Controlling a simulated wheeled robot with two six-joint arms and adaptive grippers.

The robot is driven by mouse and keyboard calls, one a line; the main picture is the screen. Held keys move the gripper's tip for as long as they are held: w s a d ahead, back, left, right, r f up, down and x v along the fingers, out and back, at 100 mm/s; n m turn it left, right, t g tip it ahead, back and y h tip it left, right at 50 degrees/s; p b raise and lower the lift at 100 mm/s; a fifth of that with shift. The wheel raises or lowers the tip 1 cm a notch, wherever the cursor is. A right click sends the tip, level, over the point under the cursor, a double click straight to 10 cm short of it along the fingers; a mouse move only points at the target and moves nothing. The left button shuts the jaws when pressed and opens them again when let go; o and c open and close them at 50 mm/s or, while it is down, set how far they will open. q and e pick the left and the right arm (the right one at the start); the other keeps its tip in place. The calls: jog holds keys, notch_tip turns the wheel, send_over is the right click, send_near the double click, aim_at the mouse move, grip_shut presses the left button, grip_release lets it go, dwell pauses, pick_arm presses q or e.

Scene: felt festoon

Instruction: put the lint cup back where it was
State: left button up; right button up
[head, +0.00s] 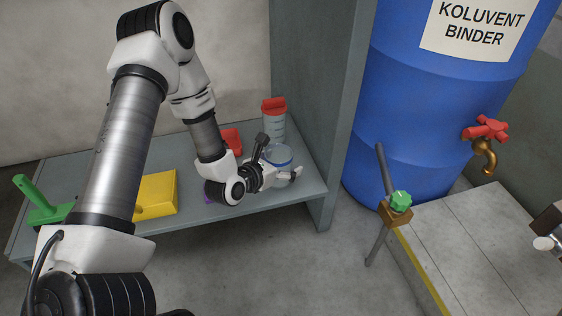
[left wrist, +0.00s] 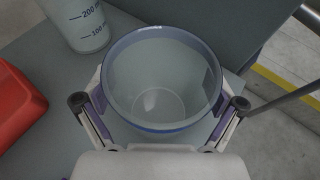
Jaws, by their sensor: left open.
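The lint cup appears to be the clear, empty cup with a blue rim (head: 279,153), standing on the grey shelf (head: 300,190) near its right end. In the left wrist view the cup (left wrist: 160,124) is seen from above, upright. My left gripper (head: 280,158) is open, with one finger on each side of the cup. In the left wrist view its fingers (left wrist: 158,104) lie close beside the cup's wall; I cannot tell whether they touch it. A part of my right arm shows at the right edge of the head view, its gripper state unclear.
A graduated beaker with a red lid (head: 273,122) stands just behind the cup, and a red object (head: 232,138) lies left of it. A yellow dustpan-like piece (head: 158,192) and a green-handled tool (head: 38,200) are further left. The shelf's side panel and a blue barrel (head: 415,120) stand right.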

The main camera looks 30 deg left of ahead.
pick_arm(q)
jog(key=shift+r+p, duration=0.3)
jog(key=d+p+v, duration=0.1)
jog(key=p+v, duration=0.5)
jog(key=v, duration=0.5)
jog(key=s+d+f+m+g, duration=0.2)
jog(key=s+f+m+g, duration=0.2)
jog(key=m, duration=0.7)
jog(key=s+d+f+m+g, duration=0.3)
jog(key=s+f+m+g, duration=0.2)
jog(key=m, duration=0.7)
jog(key=s+d+f+m+g+y, duration=0.1)
jog(key=s+d+f+m+g, duration=0.2)
jog(key=s+f+m, duration=0.5)
jog(key=s+m+g, duration=0.1)
jog(key=m, duration=0.2)
jog(key=shift+s, duration=0.3)
